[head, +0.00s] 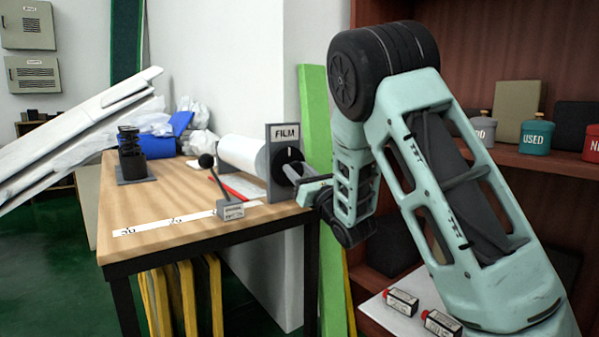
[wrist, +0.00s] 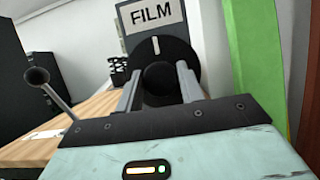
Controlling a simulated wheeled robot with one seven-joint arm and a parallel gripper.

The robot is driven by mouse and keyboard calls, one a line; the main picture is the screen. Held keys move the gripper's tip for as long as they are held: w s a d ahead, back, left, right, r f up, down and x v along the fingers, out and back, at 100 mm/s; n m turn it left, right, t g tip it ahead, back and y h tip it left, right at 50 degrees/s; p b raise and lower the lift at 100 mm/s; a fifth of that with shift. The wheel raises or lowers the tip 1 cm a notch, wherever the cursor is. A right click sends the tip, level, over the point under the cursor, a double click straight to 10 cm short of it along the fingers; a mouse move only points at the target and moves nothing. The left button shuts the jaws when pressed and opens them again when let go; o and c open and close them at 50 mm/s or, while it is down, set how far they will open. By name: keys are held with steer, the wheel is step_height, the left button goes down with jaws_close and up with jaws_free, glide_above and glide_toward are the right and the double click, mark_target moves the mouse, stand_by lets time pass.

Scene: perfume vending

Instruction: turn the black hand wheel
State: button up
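The black hand wheel (wrist: 186,54) is a round disc with a white mark near its top and a round black hub (wrist: 158,79) in the middle. It is mounted on a grey plate marked FILM (head: 283,131). In the head view the wheel (head: 281,158) shows at the table's right end, partly hidden by the plate and my gripper. My gripper (head: 294,175) points at it from the right. In the wrist view the two fingers of my gripper (wrist: 159,70) stand apart, one on each side of the hub. Whether they touch it is not clear.
A lever with a black ball knob (head: 206,161) stands on the wooden table (head: 170,210) left of the wheel. A white film roll (head: 240,153) lies behind the plate. A green board (head: 316,110) stands close to my arm, with a shelf of jars (head: 536,137) on the right.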

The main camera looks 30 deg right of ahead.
steer(key=shift+c, duration=1.3)
steer(key=shift+m, duration=0.3)
